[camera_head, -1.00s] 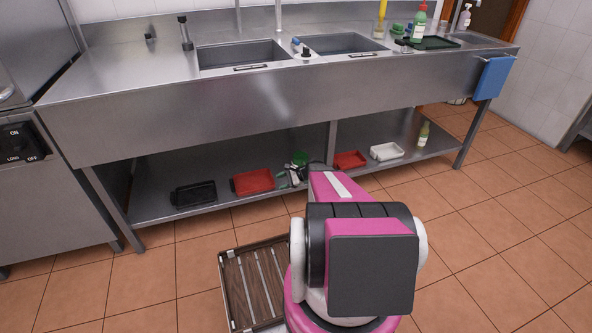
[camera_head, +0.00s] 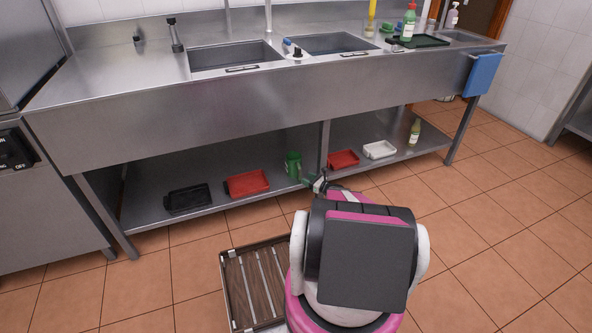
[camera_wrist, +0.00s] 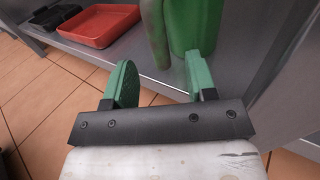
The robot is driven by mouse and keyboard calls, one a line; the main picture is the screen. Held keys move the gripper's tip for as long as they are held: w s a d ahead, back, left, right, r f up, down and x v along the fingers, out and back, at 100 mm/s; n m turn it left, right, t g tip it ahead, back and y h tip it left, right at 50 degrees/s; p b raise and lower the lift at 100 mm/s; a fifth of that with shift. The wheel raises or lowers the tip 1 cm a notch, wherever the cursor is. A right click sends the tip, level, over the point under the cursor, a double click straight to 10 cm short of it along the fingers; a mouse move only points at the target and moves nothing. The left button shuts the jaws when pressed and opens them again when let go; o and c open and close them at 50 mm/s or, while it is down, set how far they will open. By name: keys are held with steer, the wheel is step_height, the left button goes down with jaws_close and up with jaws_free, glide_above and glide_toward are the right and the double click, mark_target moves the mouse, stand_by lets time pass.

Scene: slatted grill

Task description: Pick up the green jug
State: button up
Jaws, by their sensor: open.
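The green jug (camera_head: 293,161) stands upright on the lower steel shelf under the sinks, between the red trays. My gripper (camera_head: 314,182) is just in front and to the right of it in the head view. In the wrist view, my gripper (camera_wrist: 161,80) is open and empty, with two green fingers. The jug (camera_wrist: 192,25) is close ahead, beyond the right finger. A vertical green part (camera_wrist: 155,32), seemingly its handle, lies ahead of the gap between the fingers. The jug's top is out of frame there.
On the lower shelf (camera_head: 228,158) are a black tray (camera_head: 189,196), red trays (camera_head: 246,183) (camera_head: 343,159), a white tray (camera_head: 379,149) and a bottle (camera_head: 415,131). A shelf leg (camera_head: 325,148) stands right of the jug. A slatted wooden carrier (camera_head: 256,284) is beside my arm.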

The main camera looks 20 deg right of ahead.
mark_target(300, 176)
steer(key=x, duration=0.5)
steer(key=shift+w+a+f, duration=0.1)
steer(key=shift+w+a, duration=0.15)
jaws_close()
